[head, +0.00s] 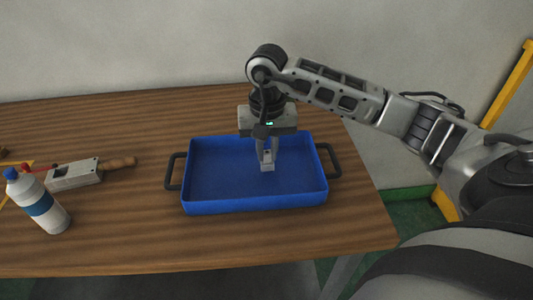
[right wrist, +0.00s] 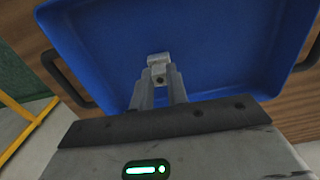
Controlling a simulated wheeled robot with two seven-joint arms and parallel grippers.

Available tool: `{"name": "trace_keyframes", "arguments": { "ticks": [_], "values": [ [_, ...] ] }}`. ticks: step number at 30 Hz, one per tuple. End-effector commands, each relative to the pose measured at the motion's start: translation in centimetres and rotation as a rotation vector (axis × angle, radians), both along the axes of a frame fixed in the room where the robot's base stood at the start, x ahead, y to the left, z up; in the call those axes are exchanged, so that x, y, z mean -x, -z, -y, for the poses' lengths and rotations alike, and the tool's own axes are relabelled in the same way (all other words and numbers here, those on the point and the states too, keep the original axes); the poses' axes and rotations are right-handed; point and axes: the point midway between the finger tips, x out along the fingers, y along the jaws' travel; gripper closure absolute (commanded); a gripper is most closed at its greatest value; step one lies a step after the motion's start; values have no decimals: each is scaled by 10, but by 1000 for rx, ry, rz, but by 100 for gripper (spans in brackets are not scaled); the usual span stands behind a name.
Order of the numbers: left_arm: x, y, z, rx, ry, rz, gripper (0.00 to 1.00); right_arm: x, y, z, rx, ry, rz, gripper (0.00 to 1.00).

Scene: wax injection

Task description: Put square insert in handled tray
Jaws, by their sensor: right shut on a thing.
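The handled tray (head: 215,178) is a blue rectangular tray with black side handles, standing on the wooden table. My right gripper (head: 267,158) points down over the tray, right of its middle. It is shut on the square insert (head: 267,167), a small grey metal block with a dark hole. In the right wrist view the insert (right wrist: 158,60) shows between the fingertips (right wrist: 159,75), with the blue tray floor (right wrist: 220,50) behind it. I cannot tell whether the insert touches the floor. The rest of the tray is empty. My left gripper is not in view.
A white bottle (head: 40,205) with a blue cap and band stands on the table at the left. Behind it lies a grey tool (head: 75,174) with a wooden handle. Bare table (head: 120,235) lies between the bottle and the tray. A wall rises behind the table.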

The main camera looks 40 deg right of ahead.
Motion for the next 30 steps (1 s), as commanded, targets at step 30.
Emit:
{"name": "trace_keyframes", "arguments": {
  "ticks": [30],
  "values": [
    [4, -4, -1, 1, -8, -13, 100, 0, 17, -2, -3, -2, -1, 63]
  ]
}}
